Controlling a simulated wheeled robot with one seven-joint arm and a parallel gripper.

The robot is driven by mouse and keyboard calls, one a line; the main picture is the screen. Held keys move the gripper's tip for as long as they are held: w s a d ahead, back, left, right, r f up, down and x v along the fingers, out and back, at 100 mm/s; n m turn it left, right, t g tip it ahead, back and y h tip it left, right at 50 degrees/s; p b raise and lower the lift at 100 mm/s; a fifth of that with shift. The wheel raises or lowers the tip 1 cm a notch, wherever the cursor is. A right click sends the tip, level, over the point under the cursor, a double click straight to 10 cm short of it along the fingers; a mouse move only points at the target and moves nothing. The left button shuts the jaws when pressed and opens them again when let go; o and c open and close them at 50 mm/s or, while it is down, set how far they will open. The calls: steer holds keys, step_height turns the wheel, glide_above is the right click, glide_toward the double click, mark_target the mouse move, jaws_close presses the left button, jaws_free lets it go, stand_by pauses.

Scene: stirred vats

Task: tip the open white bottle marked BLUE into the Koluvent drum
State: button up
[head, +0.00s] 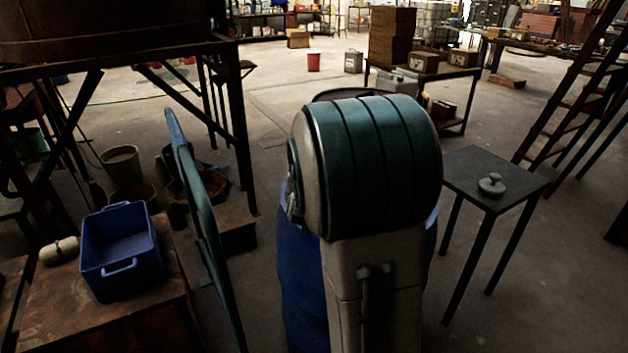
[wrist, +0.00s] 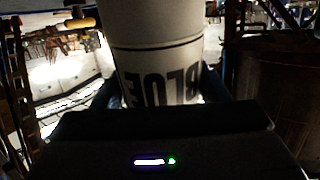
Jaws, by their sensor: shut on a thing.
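In the wrist view, the white bottle marked BLUE (wrist: 158,57) stands between the fingers of my gripper (wrist: 160,88), which is shut on it. Its black lettering appears upside down there. The bottle's mouth is out of frame, and I cannot tell how far it is tilted. In the head view, a large blue drum (head: 303,275) stands behind my arm, which covers most of it. No Koluvent label shows on its visible part. My gripper and the bottle are hidden behind my arm in that view.
A small dark table (head: 470,170) with a grey knobbed lid (head: 491,184) stands right of the drum. At left, a blue tub (head: 122,250) and a pale container (head: 60,251) sit on a brown bench (head: 110,318). A green rail (head: 205,225) rises between. A ladder (head: 570,95) stands far right.

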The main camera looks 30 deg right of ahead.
steer(key=shift+w+d+f+b, duration=0.15)
steer(key=shift+w+f+b, duration=0.1)
steer(key=shift+b, duration=0.35)
steer(key=shift+w+d+f+t+h+b, duration=0.15)
steer(key=shift+t+h+b, duration=0.25)
steer(key=shift+b, duration=0.6)
steer(key=t+b, duration=0.1)
steer(key=b, duration=0.3)
steer(key=shift+w+d+f, duration=0.1)
steer(key=shift+w+d, duration=0.3)
steer(key=shift+r+p, duration=0.6)
steer(key=shift+r, duration=0.6)
